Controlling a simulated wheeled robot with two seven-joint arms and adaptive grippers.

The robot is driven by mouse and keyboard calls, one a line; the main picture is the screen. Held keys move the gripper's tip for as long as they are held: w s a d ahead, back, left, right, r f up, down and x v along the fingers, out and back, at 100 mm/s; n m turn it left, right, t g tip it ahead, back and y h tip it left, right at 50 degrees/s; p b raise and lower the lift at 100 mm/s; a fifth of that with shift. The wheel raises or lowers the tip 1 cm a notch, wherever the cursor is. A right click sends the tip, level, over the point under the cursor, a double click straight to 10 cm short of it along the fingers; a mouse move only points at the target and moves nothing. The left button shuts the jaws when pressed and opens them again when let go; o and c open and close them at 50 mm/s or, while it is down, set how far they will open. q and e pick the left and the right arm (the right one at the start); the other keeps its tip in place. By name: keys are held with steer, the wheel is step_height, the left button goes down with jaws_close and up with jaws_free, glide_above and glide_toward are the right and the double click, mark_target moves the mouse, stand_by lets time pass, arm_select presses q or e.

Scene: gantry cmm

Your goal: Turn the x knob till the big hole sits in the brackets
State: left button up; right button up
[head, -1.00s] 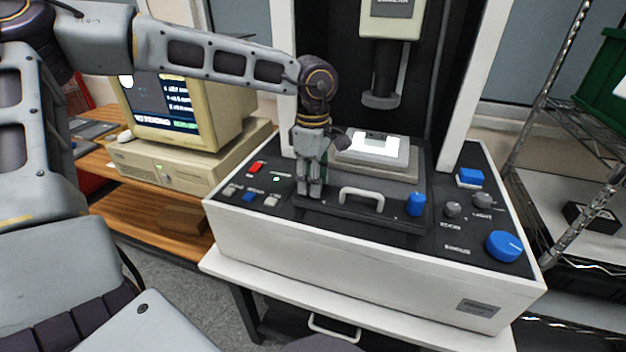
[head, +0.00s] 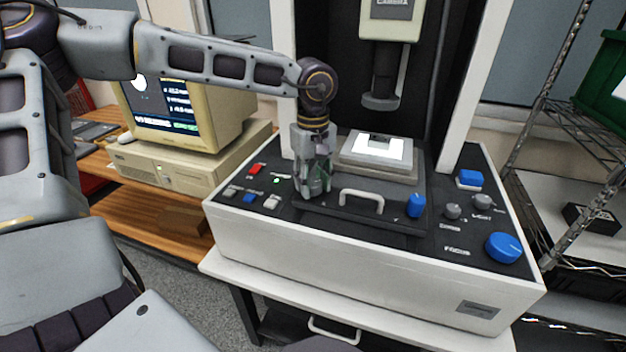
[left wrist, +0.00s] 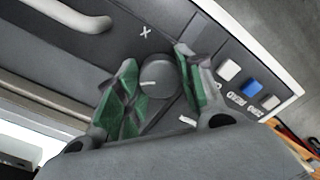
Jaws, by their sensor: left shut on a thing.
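The x knob (left wrist: 157,76) is a round grey knob with a white pointer line, beside a white X mark on the black panel. My left gripper (head: 314,190) is shut on it, with a green-lined finger on each side in the left wrist view (left wrist: 158,80). In the head view the fingers hide the knob. The monitor (head: 165,106) shows the big hole as a white disc (head: 139,84) near the top left of its dark picture. The brackets are too small to make out. The lit stage (head: 376,147) sits under the lens column (head: 383,90). My right gripper is out of view.
A white handle (head: 362,199) and a blue knob (head: 415,205) stand to the right of the gripper. Red (head: 257,168), blue and pale buttons lie to its left. A large blue focus knob (head: 503,247) is at the right. A wire shelf stands beyond.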

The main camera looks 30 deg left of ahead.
mark_target(313, 181)
arm_select(q)
steer(key=shift+r+m, duration=0.1)
steer(key=shift+m, duration=0.2)
steer(key=o, duration=1)
steer(key=shift+r, duration=5.95)
